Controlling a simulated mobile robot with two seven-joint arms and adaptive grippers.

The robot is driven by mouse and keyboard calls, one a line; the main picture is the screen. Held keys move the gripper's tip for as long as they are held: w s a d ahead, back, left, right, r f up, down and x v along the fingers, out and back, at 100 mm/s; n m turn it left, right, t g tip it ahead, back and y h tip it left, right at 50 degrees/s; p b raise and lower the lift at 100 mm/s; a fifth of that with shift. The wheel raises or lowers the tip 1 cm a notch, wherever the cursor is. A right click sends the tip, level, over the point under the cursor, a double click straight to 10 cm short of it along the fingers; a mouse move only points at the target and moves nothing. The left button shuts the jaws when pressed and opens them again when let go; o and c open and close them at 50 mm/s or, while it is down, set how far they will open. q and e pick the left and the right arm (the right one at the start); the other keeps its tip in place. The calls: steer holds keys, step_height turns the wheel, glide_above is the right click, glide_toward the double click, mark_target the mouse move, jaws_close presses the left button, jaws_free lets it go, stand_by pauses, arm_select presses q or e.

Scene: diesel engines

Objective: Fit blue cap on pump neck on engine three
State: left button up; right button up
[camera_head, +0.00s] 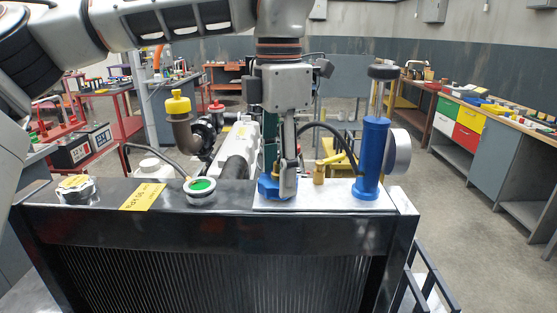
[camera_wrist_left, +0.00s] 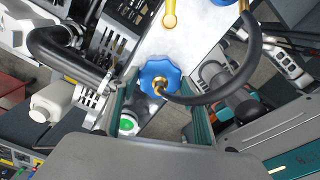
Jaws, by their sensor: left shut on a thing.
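A lobed blue cap (camera_head: 268,187) with a brass fitting is at the left of a pale plate on the radiator top. My left gripper (camera_head: 284,178) points straight down and is shut on it. In the left wrist view the blue cap (camera_wrist_left: 152,72) is between the fingers (camera_wrist_left: 160,90). I cannot tell whether the cap is lifted off the plate. A black hose (camera_wrist_left: 215,92) curves from its fitting. The blue hand pump (camera_head: 371,155) stands upright on the plate's right. An open neck with green inside (camera_head: 201,186) is left of the cap. My right gripper is not in view.
A yellow-capped brown pipe (camera_head: 180,120) rises behind. A workbench (camera_head: 500,117) stands far right; open floor lies before it.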

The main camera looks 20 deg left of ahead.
mark_target(278, 163)
arm_select(q)
steer(key=m, duration=0.5)
steer(key=shift+f+m, duration=0.15)
steer(key=shift+m, duration=0.25)
steer(key=o, duration=1.8)
steer(key=shift+o, duration=0.2)
steer(key=shift+c, duration=0.4)
steer(key=shift+r, duration=3.6)
